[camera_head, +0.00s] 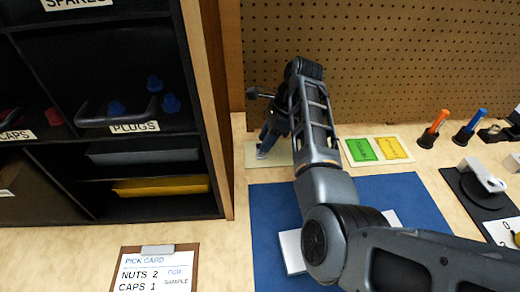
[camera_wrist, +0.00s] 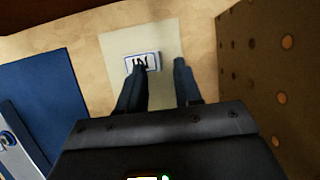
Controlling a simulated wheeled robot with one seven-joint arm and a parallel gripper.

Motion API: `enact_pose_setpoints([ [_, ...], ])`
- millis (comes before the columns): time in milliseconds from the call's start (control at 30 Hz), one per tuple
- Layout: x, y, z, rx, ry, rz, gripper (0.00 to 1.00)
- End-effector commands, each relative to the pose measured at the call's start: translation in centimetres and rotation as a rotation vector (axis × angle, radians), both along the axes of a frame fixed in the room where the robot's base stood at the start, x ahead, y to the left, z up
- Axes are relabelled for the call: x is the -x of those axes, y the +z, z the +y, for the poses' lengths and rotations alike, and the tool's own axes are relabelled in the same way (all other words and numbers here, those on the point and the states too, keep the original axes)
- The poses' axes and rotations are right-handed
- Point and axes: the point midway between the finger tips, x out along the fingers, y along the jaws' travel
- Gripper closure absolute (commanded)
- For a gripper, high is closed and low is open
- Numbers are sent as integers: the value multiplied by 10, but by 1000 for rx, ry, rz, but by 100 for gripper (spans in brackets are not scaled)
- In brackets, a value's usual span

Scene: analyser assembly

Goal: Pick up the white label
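The white label (camera_wrist: 130,61) has a blue border and dark lettering. In the wrist view it lies on a pale cream mat (camera_wrist: 112,45). The left finger's tip overlaps the label's lower middle in this view; the right finger is to the right of the label. I cannot tell if either finger touches it. In the head view my gripper (camera_head: 266,145) points down over the cream mat (camera_head: 250,157) at the back left of the table, and the label cannot be made out clearly.
A pegboard (camera_head: 400,60) rises right behind the mat. A dark shelf unit (camera_head: 228,190) stands to the left. A blue mat (camera_head: 268,215) with a white item (camera_head: 291,250) is in front. Green (camera_head: 361,150) and yellow (camera_head: 392,148) labels lie to the right.

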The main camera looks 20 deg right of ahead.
Motion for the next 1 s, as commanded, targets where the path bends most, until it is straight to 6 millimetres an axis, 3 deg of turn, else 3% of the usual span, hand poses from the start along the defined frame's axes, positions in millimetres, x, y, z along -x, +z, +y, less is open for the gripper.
enact_pose_setpoints([
  [300, -1, -5, 2, 0, 0, 0, 67],
  [667, -1, -4, 2, 0, 0, 0, 100],
  [1000, -1, -4, 2, 0, 0, 0, 100],
])
